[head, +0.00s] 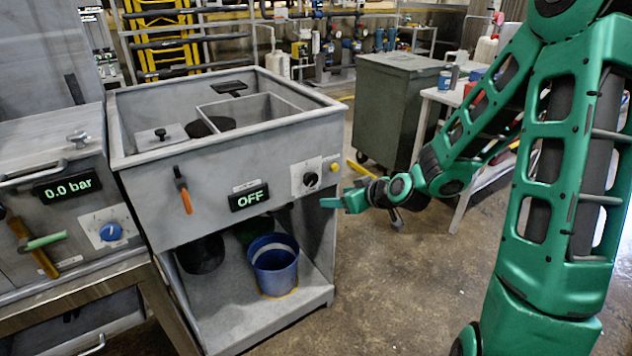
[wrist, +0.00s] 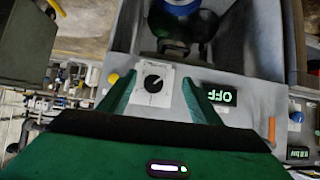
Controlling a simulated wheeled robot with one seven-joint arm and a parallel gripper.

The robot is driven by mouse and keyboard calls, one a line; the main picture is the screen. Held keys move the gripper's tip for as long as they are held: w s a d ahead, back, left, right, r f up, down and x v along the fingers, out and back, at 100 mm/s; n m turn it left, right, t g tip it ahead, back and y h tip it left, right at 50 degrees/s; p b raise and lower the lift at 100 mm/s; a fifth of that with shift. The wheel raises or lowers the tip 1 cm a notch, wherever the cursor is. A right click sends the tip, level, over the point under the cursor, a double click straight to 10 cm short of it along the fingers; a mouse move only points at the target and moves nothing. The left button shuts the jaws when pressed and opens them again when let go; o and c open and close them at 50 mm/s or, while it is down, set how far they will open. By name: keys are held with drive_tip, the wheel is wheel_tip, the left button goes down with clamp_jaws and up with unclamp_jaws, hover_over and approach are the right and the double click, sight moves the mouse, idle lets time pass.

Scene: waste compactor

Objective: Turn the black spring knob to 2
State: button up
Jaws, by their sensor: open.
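The black spring knob (head: 311,179) sits on a white plate at the right end of the grey machine's front panel. In the wrist view the knob (wrist: 153,83) shows between my two green fingers, with a light pointer line on its face. The plate's markings are too small to read. My gripper (head: 338,203) is open and empty, in front of the panel and slightly below and right of the knob in the head view. In the wrist view my gripper (wrist: 159,88) points at the panel, and no finger visibly touches the knob.
A display (head: 248,197) reading OFF and an orange-handled lever (head: 183,190) are left of the knob. A yellow button (head: 334,167) is close to its right. A blue bucket (head: 274,265) stands below. A machine at left has a blue knob (head: 110,232) and a 0.0 bar display.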

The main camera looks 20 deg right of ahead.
sight(313, 179)
drive_tip(key=w+a, duration=0.1)
drive_tip(key=w, duration=0.3)
drive_tip(key=w+a+f+t, duration=0.1)
drive_tip(key=w, duration=0.3)
drive_tip(key=w+a+f+t, duration=0.1)
drive_tip(key=w+a, duration=0.1)
drive_tip(key=w, duration=0.2)
drive_tip(key=shift+w+m, duration=0.3)
drive_tip(key=shift+w, duration=0.1)
drive_tip(key=shift+d, duration=0.1)
drive_tip(key=c, duration=1)
drive_tip(key=shift+d, duration=0.3)
drive_tip(key=shift+a, duration=0.1)
